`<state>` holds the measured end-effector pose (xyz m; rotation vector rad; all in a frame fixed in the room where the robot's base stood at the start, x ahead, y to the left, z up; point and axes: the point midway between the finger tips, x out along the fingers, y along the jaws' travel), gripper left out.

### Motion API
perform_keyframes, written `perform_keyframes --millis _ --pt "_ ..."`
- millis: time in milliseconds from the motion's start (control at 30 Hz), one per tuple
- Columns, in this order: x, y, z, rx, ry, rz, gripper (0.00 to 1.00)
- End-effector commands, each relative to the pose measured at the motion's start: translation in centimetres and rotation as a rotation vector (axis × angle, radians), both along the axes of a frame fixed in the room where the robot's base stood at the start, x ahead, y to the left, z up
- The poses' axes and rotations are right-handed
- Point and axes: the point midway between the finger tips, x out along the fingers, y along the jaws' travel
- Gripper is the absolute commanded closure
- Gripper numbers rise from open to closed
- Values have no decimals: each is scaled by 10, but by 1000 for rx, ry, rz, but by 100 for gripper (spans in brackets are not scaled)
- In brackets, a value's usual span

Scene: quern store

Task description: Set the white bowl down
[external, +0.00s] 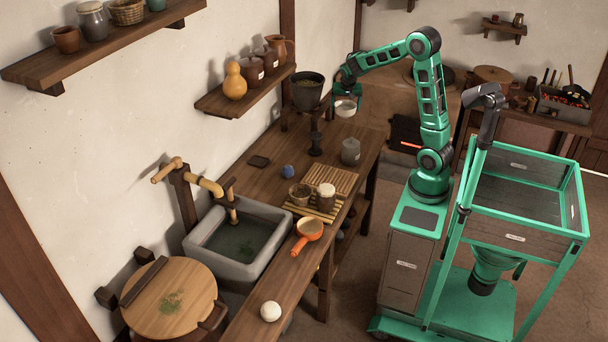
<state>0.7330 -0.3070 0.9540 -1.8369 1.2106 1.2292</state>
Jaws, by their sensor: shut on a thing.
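The white bowl (345,109) is small and round, and it hangs from my gripper (346,97) above the far end of the wooden counter (258,184). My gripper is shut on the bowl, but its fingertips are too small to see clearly. The bowl looks roughly level and apart from the counter top. A dark hopper-like vessel (307,91) stands just left of the bowl.
A grey lidded jar (351,151), a dark stand (315,143) and a slatted wooden board (331,179) are on the counter below. A blue ball (287,171) lies farther left. A wall shelf (243,97) juts out nearby. Bare counter shows around the jar.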

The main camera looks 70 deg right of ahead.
Motion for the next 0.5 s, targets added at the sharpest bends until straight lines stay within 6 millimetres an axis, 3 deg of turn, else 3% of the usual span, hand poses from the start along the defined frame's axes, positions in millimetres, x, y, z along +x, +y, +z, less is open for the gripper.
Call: perform_keyframes --millis 500 --pt "-4 -4 -52 0 3 -10 47"
